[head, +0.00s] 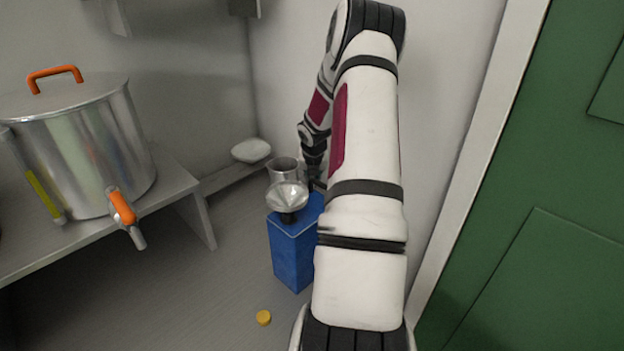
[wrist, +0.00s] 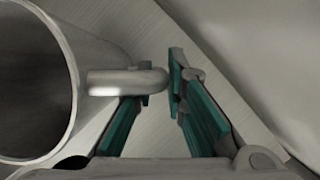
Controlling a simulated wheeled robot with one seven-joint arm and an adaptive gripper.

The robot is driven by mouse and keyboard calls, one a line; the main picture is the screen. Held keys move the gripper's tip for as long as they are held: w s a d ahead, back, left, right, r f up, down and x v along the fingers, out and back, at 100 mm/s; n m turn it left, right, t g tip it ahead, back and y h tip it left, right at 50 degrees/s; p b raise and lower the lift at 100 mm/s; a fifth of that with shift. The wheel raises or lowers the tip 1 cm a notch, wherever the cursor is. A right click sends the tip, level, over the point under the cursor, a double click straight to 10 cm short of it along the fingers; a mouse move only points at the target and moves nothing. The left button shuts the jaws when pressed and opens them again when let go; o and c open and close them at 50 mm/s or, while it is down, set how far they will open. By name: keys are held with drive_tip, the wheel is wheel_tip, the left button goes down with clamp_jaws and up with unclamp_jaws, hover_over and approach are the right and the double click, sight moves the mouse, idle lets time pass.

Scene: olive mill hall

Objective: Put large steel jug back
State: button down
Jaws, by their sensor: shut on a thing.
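The large steel jug (head: 283,166) is in the head view, just behind the funnel on the blue can, partly hidden by the funnel. In the wrist view the jug (wrist: 72,75) fills the left side, with its dark open mouth showing and its handle (wrist: 125,82) pointing right. My gripper (wrist: 161,84) is shut on the jug's handle, with a teal-padded finger on each side of it. In the head view my gripper (head: 314,172) is small and partly hidden, right of the jug. I cannot tell what is under the jug.
A metal funnel (head: 288,196) sits on a blue can (head: 293,251) on the floor. A yellow cap (head: 263,317) lies nearby. A steel tank (head: 85,150) with an orange-handled tap stands on a bench (head: 178,188) at left. A pale object (head: 251,150) is behind. A green door (head: 545,200) is at right.

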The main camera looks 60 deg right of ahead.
drive_tip(key=c, duration=1.6)
unclamp_jaws()
